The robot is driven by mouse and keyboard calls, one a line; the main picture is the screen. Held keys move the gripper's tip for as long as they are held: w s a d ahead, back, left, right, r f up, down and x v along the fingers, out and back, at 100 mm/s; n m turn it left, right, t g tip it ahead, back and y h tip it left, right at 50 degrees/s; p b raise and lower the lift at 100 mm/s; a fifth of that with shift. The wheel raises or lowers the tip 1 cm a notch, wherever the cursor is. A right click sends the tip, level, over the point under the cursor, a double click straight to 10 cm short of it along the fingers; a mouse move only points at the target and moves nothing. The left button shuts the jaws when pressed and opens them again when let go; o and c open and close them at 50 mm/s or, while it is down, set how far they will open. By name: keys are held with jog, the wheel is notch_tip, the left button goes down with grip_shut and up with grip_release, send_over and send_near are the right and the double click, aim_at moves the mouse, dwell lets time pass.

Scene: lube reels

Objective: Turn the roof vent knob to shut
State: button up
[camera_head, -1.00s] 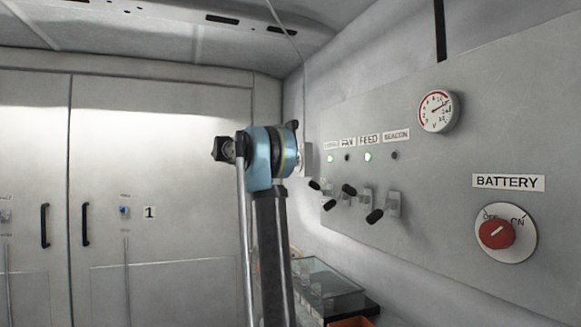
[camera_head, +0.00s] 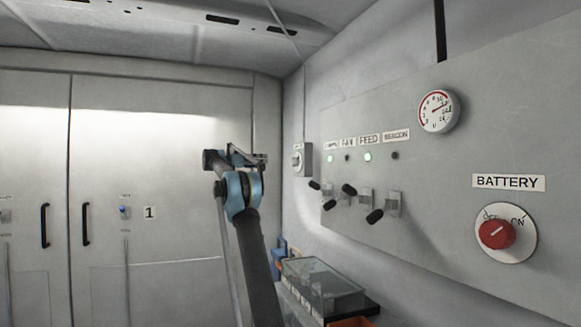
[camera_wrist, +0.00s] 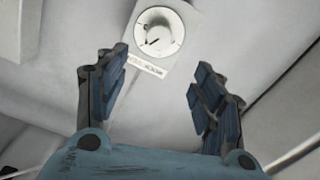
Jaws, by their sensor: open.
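A round white knob (camera_wrist: 158,32) with a dark pointer mark sits on a pale plate at the top middle of the wrist view. A label strip (camera_wrist: 145,66) lies beside it, its text too small to read surely. A small wall box with a knob (camera_head: 297,159) shows right of my arm in the head view; it looks like the same one. My gripper (camera_wrist: 158,78) is open and empty, its two dark blue fingers spread apart. The knob lies beyond the fingertips, apart from them. In the head view I cannot make out the fingers clearly.
A panel on the right wall carries several switches (camera_head: 375,216), a gauge (camera_head: 438,111) and a red battery knob (camera_head: 497,234). A clear-lidded case (camera_head: 322,284) stands below. White cabinet doors (camera_head: 165,170) fill the left. The space between my arm and the panel is open.

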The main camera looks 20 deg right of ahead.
aim_at(291, 161)
jog(key=d, duration=1.7)
jog(key=shift+w, duration=0.3)
jog(key=c, duration=1)
